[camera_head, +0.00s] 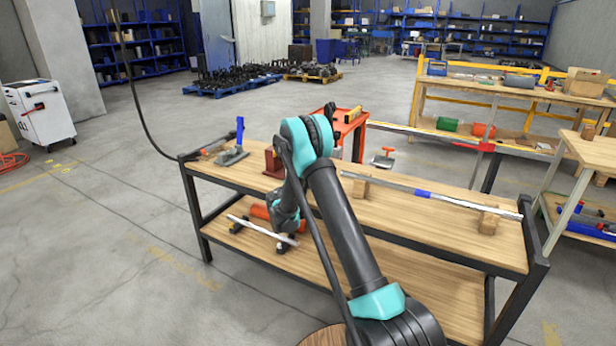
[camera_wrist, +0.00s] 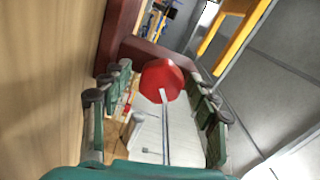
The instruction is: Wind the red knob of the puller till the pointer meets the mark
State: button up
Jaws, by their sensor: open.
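The red knob (camera_wrist: 160,80) is many-sided and shows near the centre of the wrist view. A thin pale bar (camera_wrist: 165,130) runs from its middle toward the camera. Behind it is the dark red frame of the puller (camera_wrist: 119,32). My gripper (camera_wrist: 158,74) is open, with green and grey fingers on either side of the knob and gaps showing. I cannot tell whether the tips reach around it. I cannot make out the pointer or mark.
The wooden bench (camera_head: 450,240) also bears a vice-like grey tool (camera_head: 231,156) at the left and a long metal rod (camera_head: 465,200) on wooden blocks at the right. An orange stand (camera_head: 350,125) is behind the bench. An orange cylinder (camera_head: 262,212) lies on the lower shelf.

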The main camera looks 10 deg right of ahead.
jog(key=v, duration=1.2)
jog(key=shift+d, duration=0.1)
